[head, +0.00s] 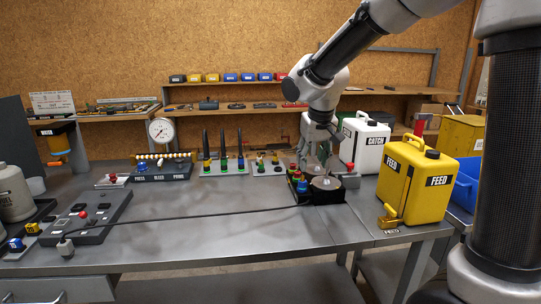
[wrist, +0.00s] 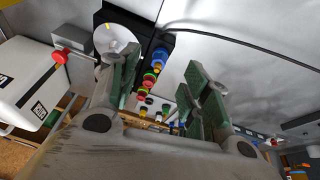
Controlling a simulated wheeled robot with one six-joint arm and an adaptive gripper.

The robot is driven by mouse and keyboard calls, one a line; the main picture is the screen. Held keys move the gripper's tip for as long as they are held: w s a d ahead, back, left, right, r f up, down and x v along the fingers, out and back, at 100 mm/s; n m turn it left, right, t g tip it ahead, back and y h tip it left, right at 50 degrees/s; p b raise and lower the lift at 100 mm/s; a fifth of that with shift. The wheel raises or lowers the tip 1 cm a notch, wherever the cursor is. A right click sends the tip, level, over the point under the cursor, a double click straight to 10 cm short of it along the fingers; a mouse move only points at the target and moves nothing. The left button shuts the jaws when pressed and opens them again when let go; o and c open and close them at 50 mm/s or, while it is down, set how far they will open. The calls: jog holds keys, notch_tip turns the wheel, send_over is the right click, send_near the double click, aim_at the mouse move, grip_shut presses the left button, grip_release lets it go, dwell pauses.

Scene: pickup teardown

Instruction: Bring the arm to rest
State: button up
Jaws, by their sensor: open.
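My gripper (head: 322,158) hangs at the end of my raised arm, fingers pointing down, above the right part of the grey bench (head: 235,232). In the wrist view my gripper (wrist: 165,72) has its two green-padded fingers spread apart, with nothing held between them. Below and close to it is a black fixture (head: 325,197) with a round grey disc (head: 326,183) and several coloured caps (head: 299,183). The disc also shows in the wrist view (wrist: 118,36), beside one finger. The exact gap between fingertips and fixture cannot be told.
A yellow FEED can (head: 418,190) and a white CATCH can (head: 364,147) stand right of my gripper. Tall dark cones (head: 222,150) and a dial gauge (head: 161,131) stand to the left. A dark cable (head: 190,216) crosses the bench. The front middle is otherwise clear.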

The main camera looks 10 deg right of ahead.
jog(key=s+d+r, duration=0.1)
jog(key=s+d, duration=0.3)
jog(key=s, duration=0.5)
jog(key=s+d+r, duration=0.1)
jog(key=s+d, duration=0.4)
jog(key=s, duration=0.4)
jog(key=s+d+r+m, duration=0.1)
jog(key=s+d, duration=0.4)
jog(key=s, duration=0.4)
jog(key=shift+d+r+t, duration=0.15)
jog(key=shift+r+t, duration=0.15)
jog(key=shift+r, duration=0.1)
